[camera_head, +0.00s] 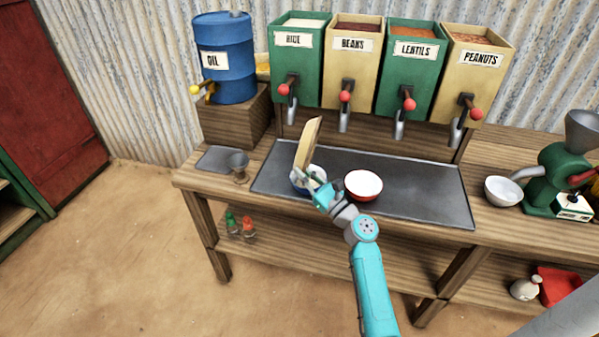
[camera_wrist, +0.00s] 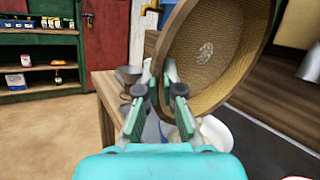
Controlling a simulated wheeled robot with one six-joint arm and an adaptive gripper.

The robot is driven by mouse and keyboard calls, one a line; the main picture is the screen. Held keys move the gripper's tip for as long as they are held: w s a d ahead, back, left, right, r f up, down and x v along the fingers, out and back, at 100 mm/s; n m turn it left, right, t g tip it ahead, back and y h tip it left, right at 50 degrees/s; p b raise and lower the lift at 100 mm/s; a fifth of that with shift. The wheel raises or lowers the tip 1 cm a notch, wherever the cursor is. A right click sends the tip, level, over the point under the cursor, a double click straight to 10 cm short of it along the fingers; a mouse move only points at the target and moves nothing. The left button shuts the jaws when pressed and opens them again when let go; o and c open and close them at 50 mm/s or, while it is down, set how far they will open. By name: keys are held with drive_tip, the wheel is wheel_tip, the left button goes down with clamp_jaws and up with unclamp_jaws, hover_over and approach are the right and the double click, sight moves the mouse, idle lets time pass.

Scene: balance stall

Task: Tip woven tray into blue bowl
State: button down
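The woven tray (camera_head: 308,143) is tilted steeply, almost on edge, above the blue bowl (camera_head: 299,187) on the dark counter mat. My gripper (camera_head: 317,180) is shut on the tray's rim. The wrist view shows my gripper's fingers (camera_wrist: 168,82) with the rim between them. There the tray's brown woven inside (camera_wrist: 222,50) faces the camera, with a small pale patch near its middle. The blue bowl is partly hidden by the tray and my gripper, so its contents cannot be told. A pale bowl (camera_wrist: 217,133) shows below the tray in the wrist view.
A red bowl with a white inside (camera_head: 363,185) stands just right of my gripper on the mat (camera_head: 425,195). A metal cup (camera_head: 238,165) stands to the left. A white bowl (camera_head: 503,190) and a green grinder (camera_head: 553,180) are far right. Dispensers (camera_head: 352,65) line the back.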

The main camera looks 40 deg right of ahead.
drive_tip(key=shift+s+d+f+m+t+h, duration=0.1)
drive_tip(key=shift+s+d+m+t+h, duration=0.3)
drive_tip(key=shift+s+m+t, duration=0.25)
drive_tip(key=shift+s+d+f+m+t+h, duration=0.1)
drive_tip(key=shift+s+d+m+t+h, duration=0.25)
drive_tip(key=shift+m+t, duration=0.4)
drive_tip(key=shift+s+d, duration=0.1)
idle(0.6)
